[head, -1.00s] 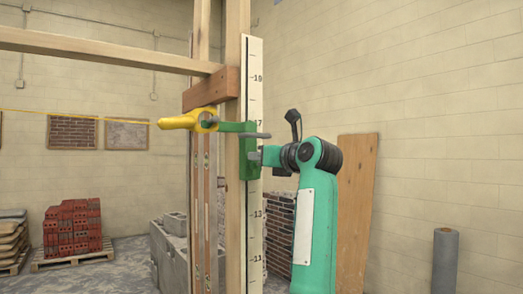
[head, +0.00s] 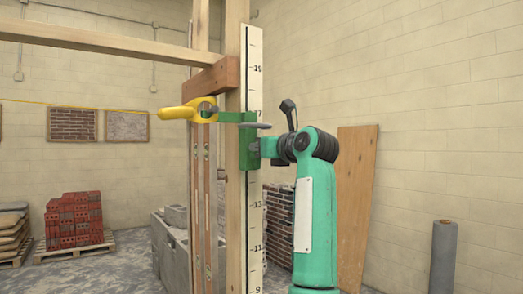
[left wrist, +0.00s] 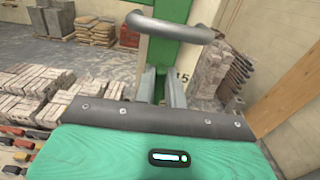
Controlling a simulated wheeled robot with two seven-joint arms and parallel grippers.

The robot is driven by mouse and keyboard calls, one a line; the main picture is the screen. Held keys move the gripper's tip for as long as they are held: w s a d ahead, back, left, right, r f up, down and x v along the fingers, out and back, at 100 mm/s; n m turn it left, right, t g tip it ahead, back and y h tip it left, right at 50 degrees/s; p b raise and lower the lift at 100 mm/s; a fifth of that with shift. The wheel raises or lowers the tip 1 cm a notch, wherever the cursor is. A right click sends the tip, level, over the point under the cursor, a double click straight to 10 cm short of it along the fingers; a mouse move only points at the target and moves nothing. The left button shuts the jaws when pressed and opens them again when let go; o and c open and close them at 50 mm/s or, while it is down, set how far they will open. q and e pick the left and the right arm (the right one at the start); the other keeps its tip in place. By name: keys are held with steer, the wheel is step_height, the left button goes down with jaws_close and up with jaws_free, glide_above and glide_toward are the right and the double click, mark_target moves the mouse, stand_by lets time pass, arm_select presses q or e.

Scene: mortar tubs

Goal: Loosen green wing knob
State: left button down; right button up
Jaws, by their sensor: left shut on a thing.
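A green clamp (head: 249,150) sits on a tall white numbered pole (head: 254,220). A green arm reaches left from the clamp to a yellow handle-like piece (head: 180,112). My left gripper (head: 259,149) is at the clamp's right side, its fingers shut at its face. In the left wrist view the two grey fingers (left wrist: 165,88) are close together, below a curved grey bar (left wrist: 172,27) and in front of the green body (left wrist: 171,52). The green wing knob is mostly hidden between the fingers. My right gripper is out of view.
Wooden posts and a brown wooden block (head: 212,76) stand beside the pole. Grey concrete blocks (head: 170,240) are on the floor behind. A pallet of red bricks (head: 75,220) stands far left. A plywood board (head: 356,190) leans on the right wall.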

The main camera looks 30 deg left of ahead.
arm_select(q)
steer(key=c, duration=1.5)
jaws_free()
steer(key=shift+o, duration=0.2)
steer(key=b+v, duration=0.5)
steer(key=v, duration=0.9)
